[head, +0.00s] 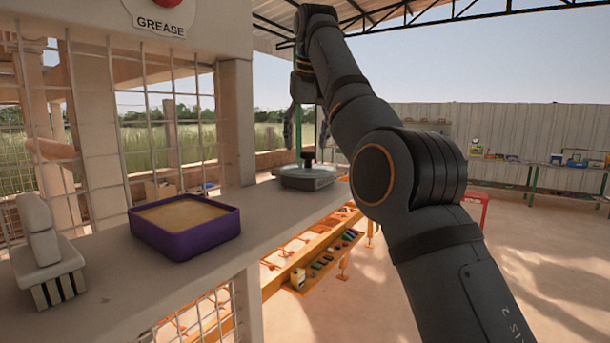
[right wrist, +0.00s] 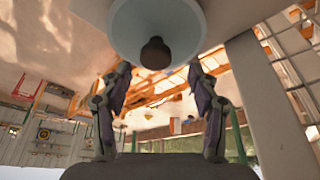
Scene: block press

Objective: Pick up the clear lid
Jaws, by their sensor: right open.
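The clear lid (head: 296,171) sits on a round grey pan (head: 308,182) at the far end of the shelf, with a dark knob (head: 308,158) standing up from its middle. In the right wrist view the lid (right wrist: 165,15) is a pale disc at the top, with its dark knob (right wrist: 155,53) just beyond the fingertips. My right gripper (head: 307,140) is above the lid, fingers spread and empty. Its two fingers also show apart in the right wrist view (right wrist: 158,75), on either side of the knob. My left gripper is not in view.
A purple tub (head: 190,238) with tan contents stands on the shelf (head: 262,208), nearer than the pan. A pale brush (head: 45,255) stands at the left. Wire mesh and a pillar (head: 236,125) border the shelf. An orange rack (head: 325,252) lies below.

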